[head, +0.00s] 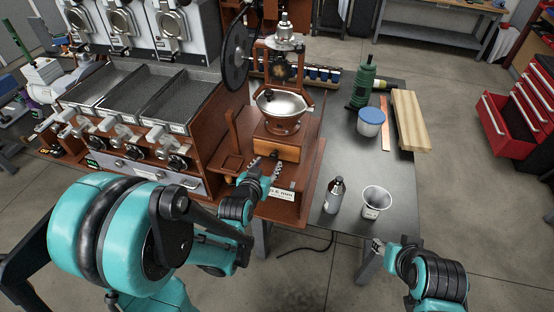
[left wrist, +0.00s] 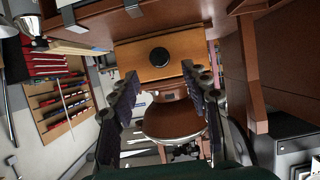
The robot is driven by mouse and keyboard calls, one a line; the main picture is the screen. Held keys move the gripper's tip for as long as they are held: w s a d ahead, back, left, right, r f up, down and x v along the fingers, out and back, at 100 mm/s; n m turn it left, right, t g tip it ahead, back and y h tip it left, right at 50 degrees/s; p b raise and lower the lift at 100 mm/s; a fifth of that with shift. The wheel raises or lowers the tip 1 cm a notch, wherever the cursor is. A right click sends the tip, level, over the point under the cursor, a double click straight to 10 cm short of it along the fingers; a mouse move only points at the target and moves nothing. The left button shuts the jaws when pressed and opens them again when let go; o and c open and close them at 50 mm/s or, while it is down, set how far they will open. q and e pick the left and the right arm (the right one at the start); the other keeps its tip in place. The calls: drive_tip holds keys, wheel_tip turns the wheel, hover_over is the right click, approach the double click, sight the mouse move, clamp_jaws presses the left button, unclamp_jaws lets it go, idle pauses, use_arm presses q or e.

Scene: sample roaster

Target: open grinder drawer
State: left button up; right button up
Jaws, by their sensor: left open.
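The grinder (head: 283,118) stands on the wooden bench, with a silver bowl-shaped hopper on top and a large dark flywheel beside it. Its wooden drawer (head: 283,149) sits low in its front and looks closed. In the left wrist view the drawer front (left wrist: 182,50) shows a round black knob (left wrist: 159,57). My left gripper (head: 267,166) is right in front of the drawer. In the left wrist view my left gripper (left wrist: 159,77) is open, its fingers on either side below the knob, holding nothing. My right gripper (head: 378,246) is at the lower right, away from the grinder; its jaws are too small to judge.
The sample roaster with open trays (head: 140,92) stands left of the grinder. On the dark table to the right are a grey bottle (head: 334,195), a white cup (head: 375,203), a blue-lidded jar (head: 370,122), a green tool (head: 363,84) and wooden boards (head: 409,120).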

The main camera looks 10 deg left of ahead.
sight(273, 157)
use_arm(q)
drive_tip(key=b+x, duration=0.1)
drive_tip(key=x, duration=0.5)
drive_tip(key=shift+f+b, duration=0.1)
drive_tip(key=shift+b, duration=0.2)
clamp_jaws()
